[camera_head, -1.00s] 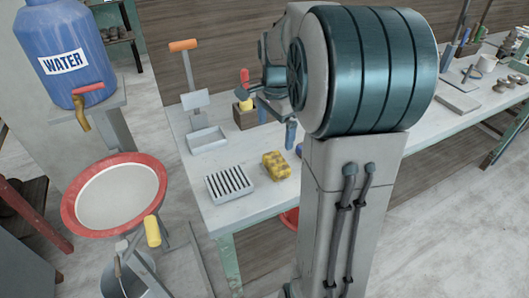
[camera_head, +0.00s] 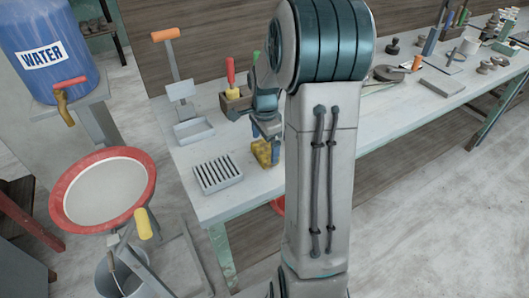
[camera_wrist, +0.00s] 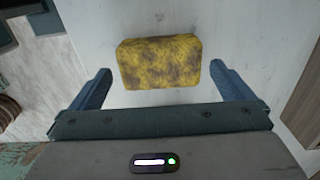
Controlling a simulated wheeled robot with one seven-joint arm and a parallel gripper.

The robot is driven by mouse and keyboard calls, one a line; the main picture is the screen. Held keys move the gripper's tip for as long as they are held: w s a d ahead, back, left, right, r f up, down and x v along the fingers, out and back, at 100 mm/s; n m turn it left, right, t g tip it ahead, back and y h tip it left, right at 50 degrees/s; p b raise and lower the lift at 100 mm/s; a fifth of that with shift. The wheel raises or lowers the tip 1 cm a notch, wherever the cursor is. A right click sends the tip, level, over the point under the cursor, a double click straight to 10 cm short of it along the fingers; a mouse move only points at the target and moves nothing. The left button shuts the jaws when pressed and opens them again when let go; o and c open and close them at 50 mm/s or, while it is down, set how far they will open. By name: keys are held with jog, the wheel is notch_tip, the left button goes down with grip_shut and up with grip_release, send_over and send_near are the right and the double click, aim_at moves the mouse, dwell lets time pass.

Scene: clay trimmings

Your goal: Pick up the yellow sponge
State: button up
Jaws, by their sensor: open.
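The yellow sponge (camera_head: 264,152), blotched with dark stains, lies on the pale workbench (camera_head: 215,203). In the wrist view the sponge (camera_wrist: 159,63) lies between and slightly beyond the two blue fingertips, its long side across the gap. My gripper (camera_wrist: 160,76) is open, with bare bench showing between each finger and the sponge. In the head view my gripper (camera_head: 266,134) is just above the sponge and partly covers it. Its height above the bench is hard to tell.
A slotted grey rack (camera_head: 217,174) stands left of the sponge. A red-rimmed basin (camera_head: 147,190) stands off the bench at left. Several tools lie along the right side.

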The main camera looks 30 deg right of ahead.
jog(key=shift+f, duration=1.4)
jog(key=c, duration=0.8)
jog(key=shift+r, duration=0.1)
jog(key=shift+r, duration=0.4)
notch_tip(320, 180, up, 3)
jog(key=shift+w+f, duration=0.1)
jog(key=s+d+r+b, duration=0.1)
jog(key=s+d+r, duration=0.5)
jog(key=d, duration=0.3)
jog(key=shift+s+d+r, duration=0.3)
jog(key=shift+d+r, duration=0.05)
jog(key=shift+r, duration=0.3)
jog(key=shift+o, duration=0.4)
